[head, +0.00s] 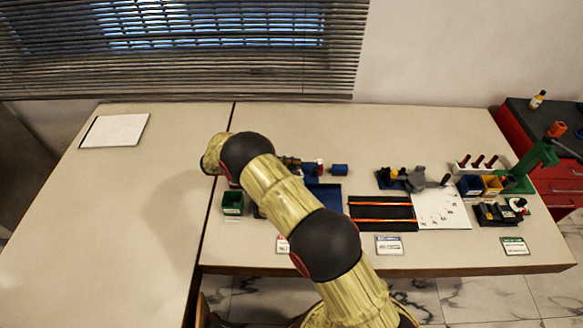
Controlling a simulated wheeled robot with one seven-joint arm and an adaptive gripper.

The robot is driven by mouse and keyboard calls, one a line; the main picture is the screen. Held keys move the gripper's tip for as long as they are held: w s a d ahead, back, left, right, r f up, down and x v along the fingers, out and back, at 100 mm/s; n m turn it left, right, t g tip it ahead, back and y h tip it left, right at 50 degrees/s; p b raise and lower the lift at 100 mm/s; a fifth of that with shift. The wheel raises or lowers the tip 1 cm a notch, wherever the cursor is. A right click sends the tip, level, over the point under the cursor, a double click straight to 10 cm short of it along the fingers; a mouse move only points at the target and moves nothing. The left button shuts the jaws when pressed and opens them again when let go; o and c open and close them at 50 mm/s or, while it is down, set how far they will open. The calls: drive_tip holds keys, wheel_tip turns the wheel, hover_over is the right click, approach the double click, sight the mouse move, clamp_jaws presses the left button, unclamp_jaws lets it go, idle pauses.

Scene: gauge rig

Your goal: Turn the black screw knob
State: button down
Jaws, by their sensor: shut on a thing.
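My arm reaches up across the front of the table. Its last visible link (213,154) bends over near the seam between two table tops. My gripper is not visible; it seems hidden behind or below my own arm. I cannot pick out the black screw knob for certain. Small dark parts show on a grey and black fixture (414,179) right of centre and on a black device with a round white face (517,205) at the right. Both are too small to read, and my arm covers part of the bench.
A green bin (232,203) stands left of my arm, with blue parts (340,170) to its right. A black tray with orange strips (382,213) and a white board (440,208) lie right of centre. A green stand (532,165) rises at right. The left table (110,220) is mostly clear.

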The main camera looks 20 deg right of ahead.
drive_tip(key=shift+w+r, duration=0.1)
drive_tip(key=shift+r, duration=0.1)
idle(0.5)
drive_tip(key=c, duration=1.8)
unclamp_jaws()
drive_tip(key=shift+f+n+t+b, duration=0.35)
drive_tip(key=shift+t+b, duration=0.25)
drive_tip(key=shift+b, duration=0.75)
drive_tip(key=shift+n+t+h+b, duration=0.3)
drive_tip(key=shift+n+t+b, duration=0.1)
drive_tip(key=shift+b, duration=0.5)
